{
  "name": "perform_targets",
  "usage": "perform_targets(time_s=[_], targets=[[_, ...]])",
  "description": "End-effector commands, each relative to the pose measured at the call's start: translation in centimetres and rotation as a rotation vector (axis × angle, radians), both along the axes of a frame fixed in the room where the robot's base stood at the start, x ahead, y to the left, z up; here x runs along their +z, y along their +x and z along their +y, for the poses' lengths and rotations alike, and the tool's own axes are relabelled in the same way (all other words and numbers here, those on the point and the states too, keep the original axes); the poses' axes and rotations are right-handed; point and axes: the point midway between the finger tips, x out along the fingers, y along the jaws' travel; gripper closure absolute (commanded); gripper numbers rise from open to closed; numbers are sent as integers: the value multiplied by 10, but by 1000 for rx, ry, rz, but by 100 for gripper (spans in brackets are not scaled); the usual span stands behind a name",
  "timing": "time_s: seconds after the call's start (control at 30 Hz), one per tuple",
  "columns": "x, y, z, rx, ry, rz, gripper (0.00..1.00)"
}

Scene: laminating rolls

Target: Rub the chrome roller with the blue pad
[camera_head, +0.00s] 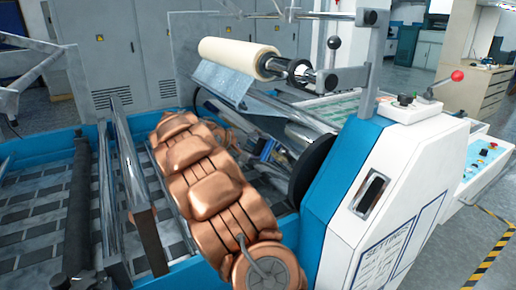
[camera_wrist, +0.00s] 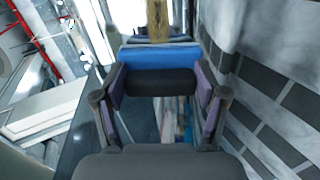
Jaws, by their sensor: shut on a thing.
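The blue pad (camera_wrist: 160,54) has a black grip (camera_wrist: 160,82) and sits between the two fingers of my gripper (camera_wrist: 161,92) in the wrist view. The fingers press on the grip from both sides. In the head view my gripper (camera_head: 256,148) is partly hidden behind my copper-coloured arm, and a bit of blue shows at its tip. A chrome roller (camera_head: 303,136) lies just to its right, ending by a black disc on the machine's side. I cannot tell whether the pad touches it. Its left part is hidden.
A cream film roll (camera_head: 238,58) hangs above my gripper, with a clear sheet below it. The white and blue machine housing (camera_head: 385,195) stands close on the right. More metal bars (camera_head: 130,165) cross the blue-framed bed on the left.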

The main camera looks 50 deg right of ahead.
Motion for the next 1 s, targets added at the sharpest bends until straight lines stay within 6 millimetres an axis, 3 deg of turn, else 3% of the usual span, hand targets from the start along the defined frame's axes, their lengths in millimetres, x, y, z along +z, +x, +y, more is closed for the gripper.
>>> perform_targets(time_s=[1.0], targets=[[-1,-55,16,-1,-1,0,56]])
